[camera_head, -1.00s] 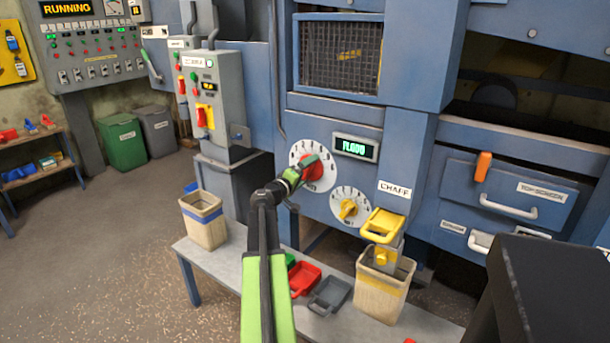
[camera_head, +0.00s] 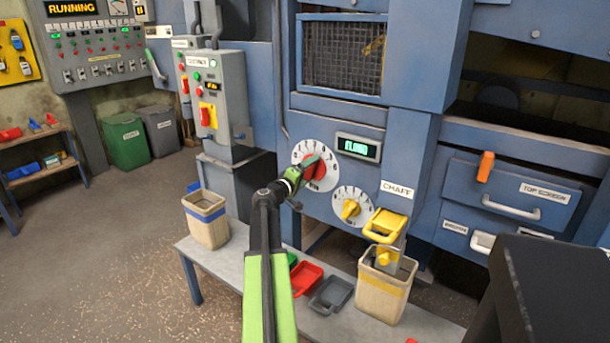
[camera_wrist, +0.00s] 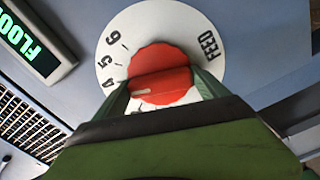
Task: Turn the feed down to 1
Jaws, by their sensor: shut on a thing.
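The feed dial (camera_head: 302,153) is a white numbered disc with a red knob (camera_head: 313,170) on a blue machine panel. My gripper (camera_head: 308,167) is shut on the raised bar of this knob. In the wrist view, the knob (camera_wrist: 163,72) sits between my green fingers (camera_wrist: 160,92), beside the label FEED (camera_wrist: 209,44). The digits 6, 5 and 4 show on the dial (camera_wrist: 112,62); my gripper hides the lower part. A white mark on the bar lies toward the 4 and 5 side, but its exact setting is unclear. The green display (camera_head: 357,147) seems to read FLOOD.
A smaller dial with a yellow knob (camera_head: 350,209) is below right, near a yellow chaff handle (camera_head: 385,225). A bench (camera_head: 232,262) below holds bins and red and grey scoops. A grey control box (camera_head: 216,95) stands left.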

